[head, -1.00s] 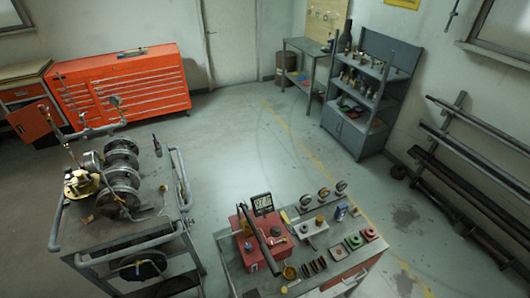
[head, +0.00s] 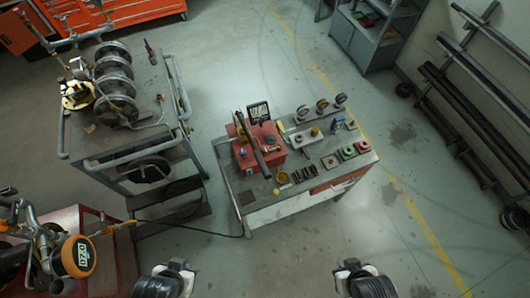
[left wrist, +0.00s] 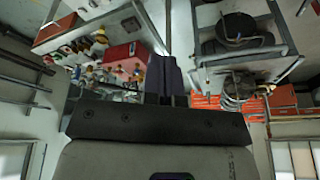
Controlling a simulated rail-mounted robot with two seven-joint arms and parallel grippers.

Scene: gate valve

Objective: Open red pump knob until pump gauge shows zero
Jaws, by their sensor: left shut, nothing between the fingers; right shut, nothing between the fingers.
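The red pump (head: 245,158) sits on the left part of the small grey work cart, with a dark lever lying across it. The dark square pump gauge (head: 258,111) stands behind it; its reading is too small to tell. I cannot make out the knob clearly. My left gripper (head: 168,278) and my right gripper (head: 365,278) are at the bottom edge, apart from the cart and short of the pump. In the left wrist view the fingers of my left gripper (left wrist: 165,75) are together and empty, and the red pump (left wrist: 118,52) appears upside down beyond them.
The grey cart (head: 290,210) also carries several small gauges, coloured blocks and a blue can. A trolley with reels (head: 150,75) stands left. An orange round gauge on piping (head: 78,257) is at lower left. Floor around the cart's front and right is clear.

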